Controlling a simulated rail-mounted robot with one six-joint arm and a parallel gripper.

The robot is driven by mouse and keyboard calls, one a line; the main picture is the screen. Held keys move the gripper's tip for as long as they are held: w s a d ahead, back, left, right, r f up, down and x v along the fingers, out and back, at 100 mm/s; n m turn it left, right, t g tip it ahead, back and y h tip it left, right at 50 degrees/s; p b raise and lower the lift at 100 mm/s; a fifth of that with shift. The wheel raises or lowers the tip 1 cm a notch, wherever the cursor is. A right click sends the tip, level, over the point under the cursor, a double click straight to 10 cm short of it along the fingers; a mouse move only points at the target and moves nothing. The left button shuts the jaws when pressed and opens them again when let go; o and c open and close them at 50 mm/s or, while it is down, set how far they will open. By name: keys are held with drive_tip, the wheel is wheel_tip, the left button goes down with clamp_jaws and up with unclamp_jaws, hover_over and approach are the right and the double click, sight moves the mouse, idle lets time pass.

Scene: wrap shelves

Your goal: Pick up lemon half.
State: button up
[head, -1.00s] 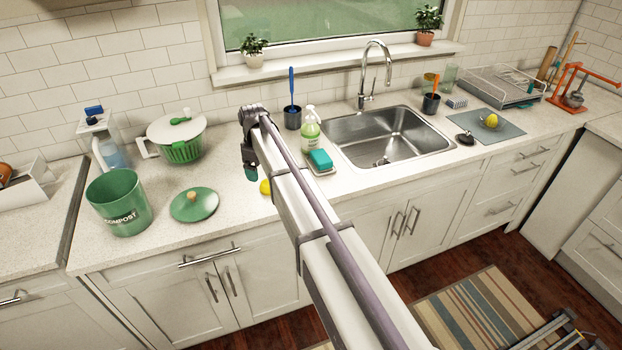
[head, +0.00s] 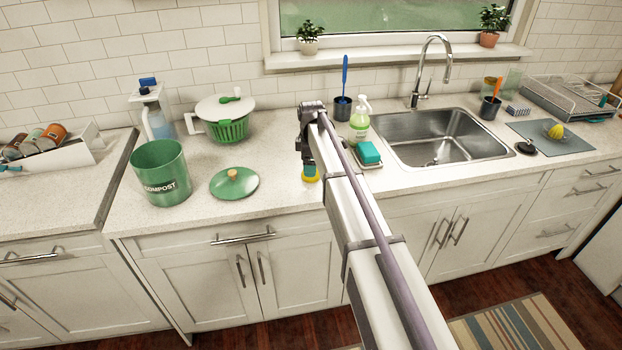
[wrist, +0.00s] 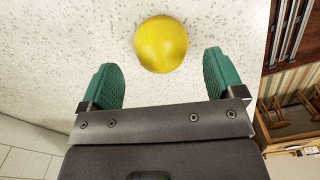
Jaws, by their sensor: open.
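The yellow lemon half (wrist: 160,44) sits on the speckled counter, rounded side toward the camera in the wrist view. It lies just beyond and between the tips of my gripper (wrist: 162,64), with a gap on each side. My gripper's green fingers are spread and empty. In the head view my gripper (head: 309,168) is right at the lemon half (head: 311,179), partly covering it, near the counter's front edge. I cannot tell its exact height above the counter. Another yellow lemon piece (head: 555,131) rests on a grey mat at the far right.
A green lid (head: 233,186) and the compost bin (head: 160,173) stand to the left. A salad spinner (head: 227,118) is behind. A soap bottle (head: 359,124) and teal sponge (head: 369,152) are close on the right, before the sink (head: 440,140).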

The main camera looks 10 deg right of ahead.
wheel_tip(320, 180, down, 4)
drive_tip(key=b, duration=0.2)
drive_tip(key=shift+a+b, duration=0.1)
drive_tip(key=shift+b, duration=0.2)
drive_tip(key=shift+r, duration=0.2)
drive_tip(key=shift+c, duration=0.2)
drive_tip(key=c, duration=0.9)
